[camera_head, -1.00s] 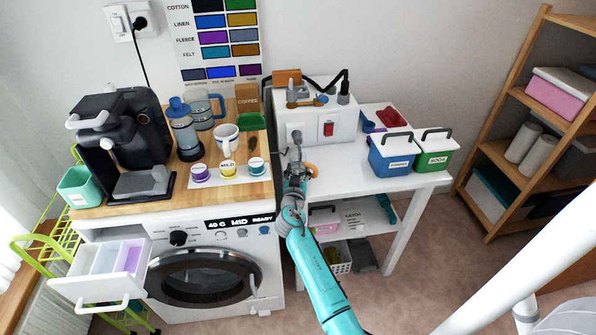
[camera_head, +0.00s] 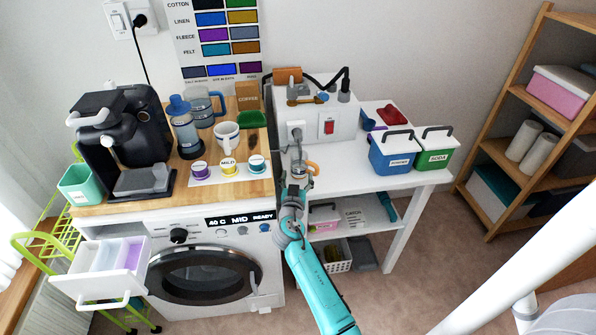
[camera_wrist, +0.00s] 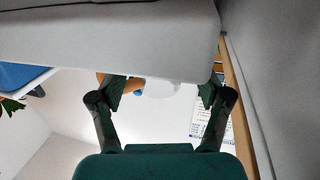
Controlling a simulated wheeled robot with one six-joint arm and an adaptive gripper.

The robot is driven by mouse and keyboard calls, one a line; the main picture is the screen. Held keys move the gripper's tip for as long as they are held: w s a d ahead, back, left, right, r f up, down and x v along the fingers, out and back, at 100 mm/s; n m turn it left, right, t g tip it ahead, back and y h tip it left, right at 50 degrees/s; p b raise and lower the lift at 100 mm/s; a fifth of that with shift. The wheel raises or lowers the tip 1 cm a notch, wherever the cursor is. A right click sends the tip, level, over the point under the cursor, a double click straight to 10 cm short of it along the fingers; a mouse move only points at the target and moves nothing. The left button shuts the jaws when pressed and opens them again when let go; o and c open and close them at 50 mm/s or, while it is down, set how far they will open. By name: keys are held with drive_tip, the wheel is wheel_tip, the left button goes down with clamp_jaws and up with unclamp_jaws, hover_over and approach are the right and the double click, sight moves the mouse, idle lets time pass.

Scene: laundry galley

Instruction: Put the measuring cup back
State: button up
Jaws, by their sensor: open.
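The clear measuring cup with an orange handle (camera_head: 313,168) is at the left end of the white side table, in front of the white box; my arm partly hides it. My gripper (camera_head: 298,174) is at the cup in the head view, its fingers hard to make out there. In the wrist view my gripper (camera_wrist: 162,92) is open, with dark green fingers apart. A pale translucent shape, likely the cup (camera_wrist: 160,88), shows between the fingertips, with orange beside the left finger. I cannot tell whether the fingers touch it.
The white box (camera_head: 345,118) with a red switch stands behind the cup. Blue (camera_head: 391,152) and green (camera_head: 433,150) bins stand to the right. The drawer (camera_head: 105,270) is open.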

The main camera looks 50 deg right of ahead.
drive_tip(key=shift+v, duration=1.4)
